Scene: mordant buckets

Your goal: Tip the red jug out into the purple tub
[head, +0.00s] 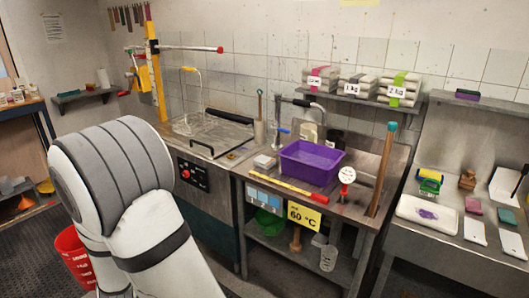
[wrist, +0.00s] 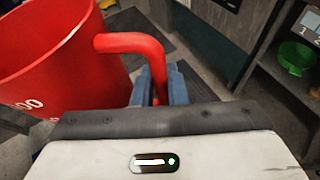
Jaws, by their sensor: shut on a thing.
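The red jug (wrist: 50,55) fills the left of the wrist view, with white markings on its side. My gripper (wrist: 158,85) is shut on the jug's red handle, between its blue-grey fingers. In the head view part of the red jug (head: 74,258) shows low at the left, beside my arm, below the level of the counter; my gripper is hidden there. The jug's contents are not visible. The purple tub (head: 305,172) stands on the steel counter to the right, well apart from the jug. Its visible inside looks plain purple.
Around the tub are a red-and-yellow stick (head: 292,188), a white round dial (head: 345,176) and a tap (head: 300,103). A tall wooden stick (head: 384,165) stands at the counter's right end. A green bowl (head: 269,223) sits on the shelf below.

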